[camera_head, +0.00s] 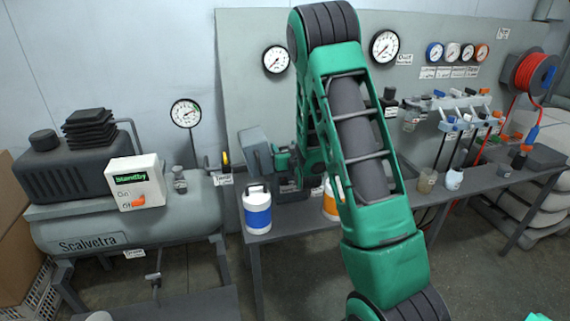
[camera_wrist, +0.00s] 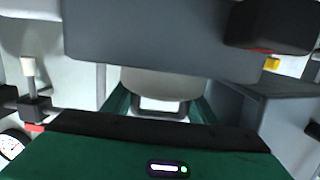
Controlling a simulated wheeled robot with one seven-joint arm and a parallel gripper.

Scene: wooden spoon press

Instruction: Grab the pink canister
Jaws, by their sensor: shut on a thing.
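In the wrist view, a pale canister top (camera_wrist: 160,82) with a dark loop handle sits between the green fingers of my gripper (camera_wrist: 160,100). My gripper is shut on this canister. Its body and colour band are hidden, so I cannot tell whether it is the pink one. In the head view, my green arm blocks most of the gripper and what it holds. No pink canister shows in the head view. A white canister with a blue band (camera_head: 257,212) stands on the bench's left end. Another with an orange band (camera_head: 331,203) is partly behind my arm.
The grey bench (camera_head: 292,219) runs along the wall panel with gauges. A compressor tank (camera_head: 130,228) with a standby box (camera_head: 134,183) stands at left. Small cups (camera_head: 427,181) and a red hose reel (camera_head: 533,74) are at right. Open floor lies in front.

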